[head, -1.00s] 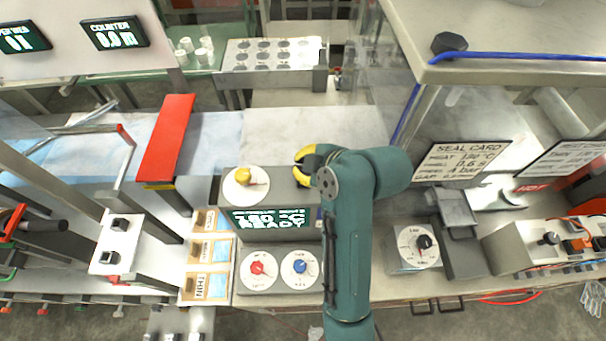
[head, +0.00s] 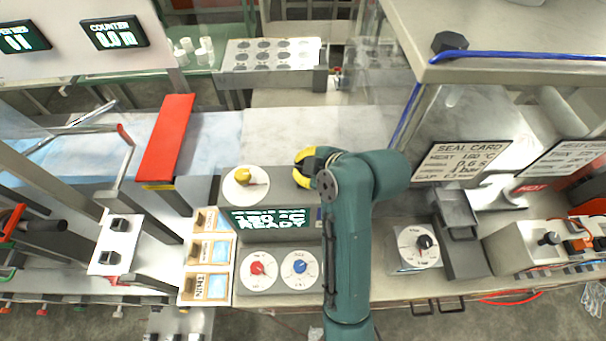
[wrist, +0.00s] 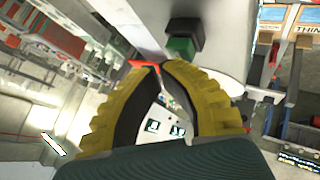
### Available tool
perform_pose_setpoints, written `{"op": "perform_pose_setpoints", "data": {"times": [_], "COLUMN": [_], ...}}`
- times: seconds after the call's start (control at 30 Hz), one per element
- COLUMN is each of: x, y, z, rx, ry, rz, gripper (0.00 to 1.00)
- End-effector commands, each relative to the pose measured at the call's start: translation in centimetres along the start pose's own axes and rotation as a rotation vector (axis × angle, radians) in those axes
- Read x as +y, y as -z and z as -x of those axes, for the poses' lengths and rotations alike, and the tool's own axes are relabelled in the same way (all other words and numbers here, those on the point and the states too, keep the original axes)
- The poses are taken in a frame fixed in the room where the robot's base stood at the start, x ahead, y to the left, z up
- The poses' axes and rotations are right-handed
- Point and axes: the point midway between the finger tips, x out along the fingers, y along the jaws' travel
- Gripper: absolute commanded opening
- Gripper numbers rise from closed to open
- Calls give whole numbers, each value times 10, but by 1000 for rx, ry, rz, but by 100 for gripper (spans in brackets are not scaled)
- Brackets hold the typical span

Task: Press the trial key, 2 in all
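The sealer's control box (head: 228,188) stands below the middle of the head view. It carries a yellow knob (head: 243,175), a lit display (head: 270,221) ending in READY, a red knob (head: 257,268) and a blue knob (head: 299,267). My gripper (head: 300,169) is over the right part of the box's top, its yellow fingers pointing left. In the wrist view my gripper (wrist: 158,67) has its fingertips together, with nothing seen between them. A green block with a dark part (wrist: 181,47) is just beyond the tips. I cannot tell whether it is the trial key; no labelled key shows in the head view.
A red bar (head: 167,140) rises left of the box. Labelled film bins (head: 206,252) adjoin its left side. A dial unit (head: 415,247) and a seal card (head: 462,160) are right of my arm. The pale surface (head: 300,130) behind the box is clear.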

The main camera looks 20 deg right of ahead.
Motion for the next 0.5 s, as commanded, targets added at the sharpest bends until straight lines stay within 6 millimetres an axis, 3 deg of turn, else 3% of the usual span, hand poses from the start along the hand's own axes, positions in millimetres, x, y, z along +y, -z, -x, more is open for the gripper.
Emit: {"op": "perform_pose_setpoints", "data": {"times": [0.5], "x": [-3], "y": [-3], "z": [-4], "rx": [0], "ry": [1], "rz": [-1], "gripper": [0]}}
